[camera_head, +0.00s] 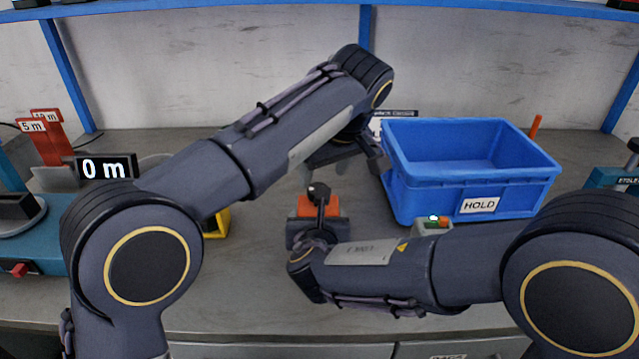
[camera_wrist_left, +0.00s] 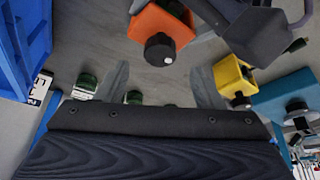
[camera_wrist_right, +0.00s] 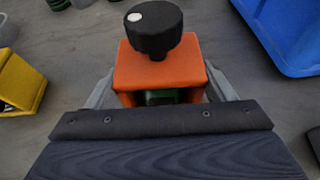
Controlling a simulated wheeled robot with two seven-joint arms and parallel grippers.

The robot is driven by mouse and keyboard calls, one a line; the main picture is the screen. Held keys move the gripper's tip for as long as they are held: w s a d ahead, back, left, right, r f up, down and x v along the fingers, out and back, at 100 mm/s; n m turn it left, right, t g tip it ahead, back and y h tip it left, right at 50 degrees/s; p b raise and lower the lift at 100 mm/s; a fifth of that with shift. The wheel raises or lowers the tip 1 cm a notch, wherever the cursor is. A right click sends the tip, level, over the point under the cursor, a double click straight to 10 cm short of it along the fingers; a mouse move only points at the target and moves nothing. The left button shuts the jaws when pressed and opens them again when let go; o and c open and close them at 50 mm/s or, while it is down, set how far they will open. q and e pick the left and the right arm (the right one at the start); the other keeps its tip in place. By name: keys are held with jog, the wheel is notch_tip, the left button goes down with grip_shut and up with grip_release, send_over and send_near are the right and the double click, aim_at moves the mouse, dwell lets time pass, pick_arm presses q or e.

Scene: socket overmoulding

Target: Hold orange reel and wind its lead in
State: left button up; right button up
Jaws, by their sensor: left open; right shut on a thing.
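My right gripper (camera_wrist_right: 158,95) is shut on the reel's body; green shows inside the frame. My left gripper (camera_wrist_left: 160,85) is open and empty, above the bench behind the reel. The orange reel (camera_wrist_left: 160,33) shows beyond its fingers in the left wrist view. The reel's lead cannot be made out.
A blue bin (camera_head: 470,187) marked HOLD stands right of the reel. A yellow reel (camera_wrist_left: 233,80) stands to its left, mostly hidden by my left arm in the head view. A "0 m" display (camera_head: 105,168) and red 5 m block (camera_head: 42,139) are at left. Green-and-black parts (camera_wrist_left: 86,84) lie on the bench.

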aim_at(319, 184)
pick_arm(q)
jog(key=shift+x, duration=2.4)
jog(key=c, duration=1)
